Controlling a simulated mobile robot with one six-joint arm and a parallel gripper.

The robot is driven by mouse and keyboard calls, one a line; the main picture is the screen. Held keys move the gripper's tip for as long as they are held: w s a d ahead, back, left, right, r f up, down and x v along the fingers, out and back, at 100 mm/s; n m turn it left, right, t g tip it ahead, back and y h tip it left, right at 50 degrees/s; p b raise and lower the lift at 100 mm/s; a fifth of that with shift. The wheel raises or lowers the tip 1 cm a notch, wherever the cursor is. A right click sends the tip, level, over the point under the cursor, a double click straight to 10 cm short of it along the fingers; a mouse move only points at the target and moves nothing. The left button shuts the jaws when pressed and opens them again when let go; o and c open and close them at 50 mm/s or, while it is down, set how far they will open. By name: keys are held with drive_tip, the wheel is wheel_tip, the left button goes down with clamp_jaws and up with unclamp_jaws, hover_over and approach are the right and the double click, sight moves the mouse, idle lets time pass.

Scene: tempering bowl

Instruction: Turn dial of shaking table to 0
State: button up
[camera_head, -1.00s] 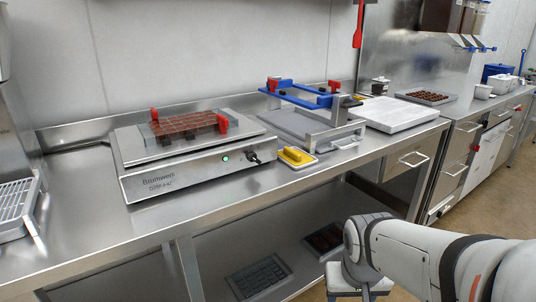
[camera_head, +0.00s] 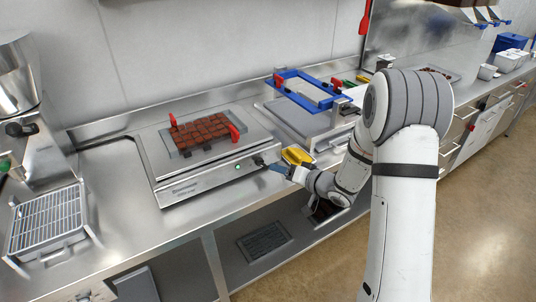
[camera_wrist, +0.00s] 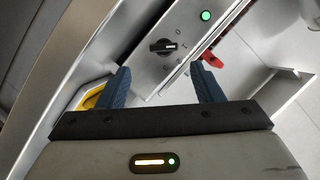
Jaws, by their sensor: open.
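The shaking table (camera_head: 205,181) is a low steel machine on the counter, with a chocolate mould held by red clamps on its top. Its black dial (camera_head: 259,161) sits on the front panel, right of a lit green button. In the wrist view the dial (camera_wrist: 163,46) shows clearly, with small marks beside it that are hard to read. My gripper (camera_head: 277,168) is just in front of the dial. In the wrist view my gripper (camera_wrist: 163,85) has its two blue fingers wide apart, with the dial beyond their tips and nothing between them.
A yellow object (camera_head: 296,156) lies on the counter right beside my gripper. A blue frame (camera_head: 309,88) stands over a steel plate to the right. A wire-rack tray (camera_head: 47,222) is at the left.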

sight(264, 165)
drive_tip(key=shift+w+a, duration=0.1)
drive_tip(key=shift+a, duration=0.2)
drive_tip(key=p+x, duration=0.1)
drive_tip(key=x, duration=0.6)
drive_tip(key=shift+a, duration=0.2)
